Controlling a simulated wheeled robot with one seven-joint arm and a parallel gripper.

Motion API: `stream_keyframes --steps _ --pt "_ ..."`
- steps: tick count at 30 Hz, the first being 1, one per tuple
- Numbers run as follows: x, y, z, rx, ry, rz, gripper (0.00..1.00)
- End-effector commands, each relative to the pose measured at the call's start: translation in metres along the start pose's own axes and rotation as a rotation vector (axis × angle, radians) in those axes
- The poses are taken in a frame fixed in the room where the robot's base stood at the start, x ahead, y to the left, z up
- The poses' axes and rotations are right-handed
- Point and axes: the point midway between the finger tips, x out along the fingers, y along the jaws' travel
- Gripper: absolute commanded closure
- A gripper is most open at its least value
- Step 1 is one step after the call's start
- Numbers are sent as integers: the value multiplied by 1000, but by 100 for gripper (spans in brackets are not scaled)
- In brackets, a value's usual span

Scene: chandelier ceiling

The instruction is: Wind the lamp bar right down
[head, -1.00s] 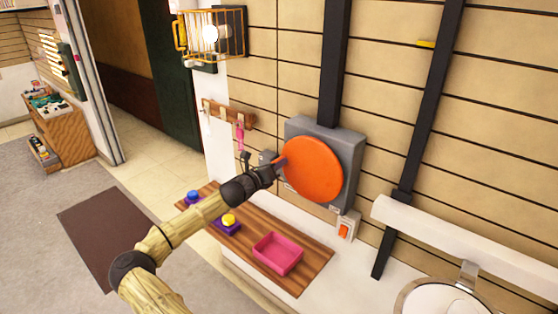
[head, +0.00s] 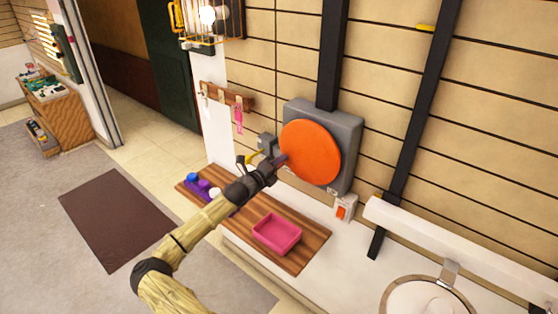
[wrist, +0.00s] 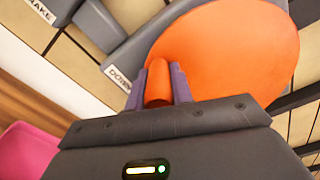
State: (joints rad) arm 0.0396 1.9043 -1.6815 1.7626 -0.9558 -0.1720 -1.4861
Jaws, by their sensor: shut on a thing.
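The orange crank disc (head: 310,152) is on a grey wall housing (head: 352,130). My gripper (head: 281,160) is at the disc's left, slightly below its middle. In the wrist view, my gripper (wrist: 158,88) is shut on the disc's orange handle (wrist: 159,82), with a purple-grey finger on each side. A label (wrist: 118,76) on the housing seems to read DOWN; another (wrist: 42,10), partly cut off, seems to read BRAKE. What seems to be the lamp bar is a white beam (head: 450,243) across the dark rail, low on the wall. A round lamp (head: 425,300) hangs from it, cut off below.
A wooden shelf (head: 310,245) below holds a pink tray (head: 277,233) and small purple-based buttons (head: 203,185). A small box with an orange switch (head: 344,208) is under the housing. A caged lamp (head: 208,16) hangs at upper left. The yellow mark (head: 425,28) is high on the rail.

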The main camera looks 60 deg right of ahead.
Motion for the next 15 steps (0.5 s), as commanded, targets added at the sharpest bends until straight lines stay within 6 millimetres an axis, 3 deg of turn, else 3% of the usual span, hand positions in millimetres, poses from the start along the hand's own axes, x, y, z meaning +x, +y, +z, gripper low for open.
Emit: stream_keyframes --steps 10,11,13,15 --pt "0 5 -4 -14 6 5 100" --pt "0 5 -5 -14 6 6 73" --pt "0 5 -5 -13 6 5 60" --pt "0 4 -4 -12 5 4 55"
